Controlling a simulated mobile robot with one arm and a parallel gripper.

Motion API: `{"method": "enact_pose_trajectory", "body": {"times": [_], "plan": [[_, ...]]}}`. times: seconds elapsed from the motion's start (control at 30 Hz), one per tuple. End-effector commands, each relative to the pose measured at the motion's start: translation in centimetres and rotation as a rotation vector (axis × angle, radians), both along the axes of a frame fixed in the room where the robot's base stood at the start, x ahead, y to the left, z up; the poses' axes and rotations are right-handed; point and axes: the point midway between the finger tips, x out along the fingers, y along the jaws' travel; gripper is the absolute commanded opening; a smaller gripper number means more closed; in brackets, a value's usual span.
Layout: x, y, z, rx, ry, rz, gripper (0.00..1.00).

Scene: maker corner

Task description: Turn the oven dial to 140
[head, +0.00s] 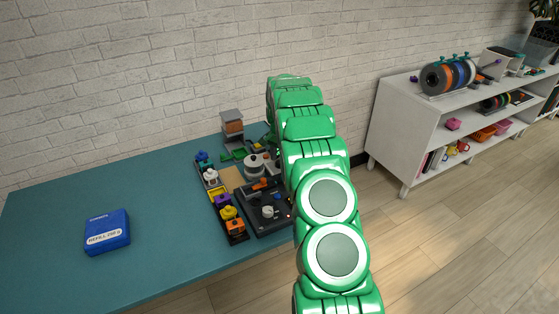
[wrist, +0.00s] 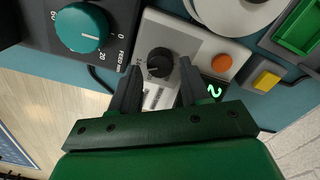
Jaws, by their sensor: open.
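In the wrist view a small black dial (wrist: 160,62) sits on a light grey panel (wrist: 205,45) with an orange button and a lit green display. The printing around this dial is too small to read, so I cannot confirm it is the oven's. My gripper (wrist: 159,70) is open, with one dark finger on each side of the black dial. Some gap shows beside the dial; I cannot tell whether either finger touches it. In the head view my green arm hides the gripper and this dial.
A larger teal dial (wrist: 82,27) on a dark box marked FEED mm is close on the left. A blue refill case (head: 107,232) lies on the teal table (head: 60,205), whose left part is mostly clear.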

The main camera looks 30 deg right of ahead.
Motion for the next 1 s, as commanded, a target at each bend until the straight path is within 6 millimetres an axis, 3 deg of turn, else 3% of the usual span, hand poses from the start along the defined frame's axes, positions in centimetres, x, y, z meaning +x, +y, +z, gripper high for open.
{"method": "enact_pose_trajectory", "body": {"times": [0.13,0.43,0.7,1.0], "plan": [[0.0,0.1,-1.5,0.001,0.0,0.001,0.46],[0.0,0.0,-1.8,-0.001,0.0,0.001,0.46],[0.0,0.0,-1.8,-0.001,0.0,0.001,0.06],[0.0,0.0,-1.7,-0.001,-0.001,0.09,0.05]]}}
